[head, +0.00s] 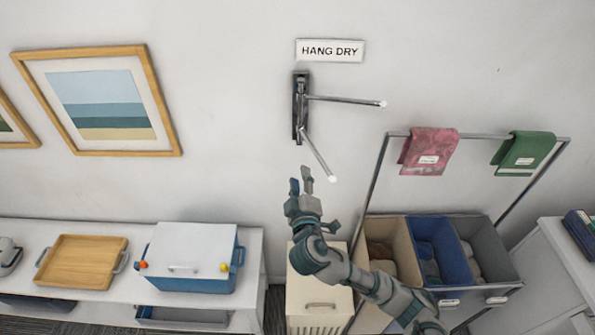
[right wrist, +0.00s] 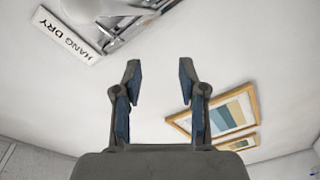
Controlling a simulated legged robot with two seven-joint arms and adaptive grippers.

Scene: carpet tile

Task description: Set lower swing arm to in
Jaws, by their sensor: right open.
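The lower swing arm (head: 316,154) is a chrome rod with a pale end tip, on a dark wall bracket (head: 300,107). It slants out from the wall, down and to the right in the head view. The upper swing arm (head: 345,100) points right above it. My right gripper (head: 301,181) is open and empty, just below and left of the lower arm's tip, apparently not touching it. In the right wrist view the open fingers (right wrist: 160,85) have only wall between them; the chrome hardware (right wrist: 130,25) shows at the top, partly blurred. My left gripper is not in view.
A HANG DRY sign (head: 330,50) is above the bracket. A rack with towels (head: 430,150) and sorting bins (head: 437,250) stands right. A white hamper (head: 318,285) is below my right arm. A bench with a wooden tray (head: 82,262) and cooler (head: 192,255) is left.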

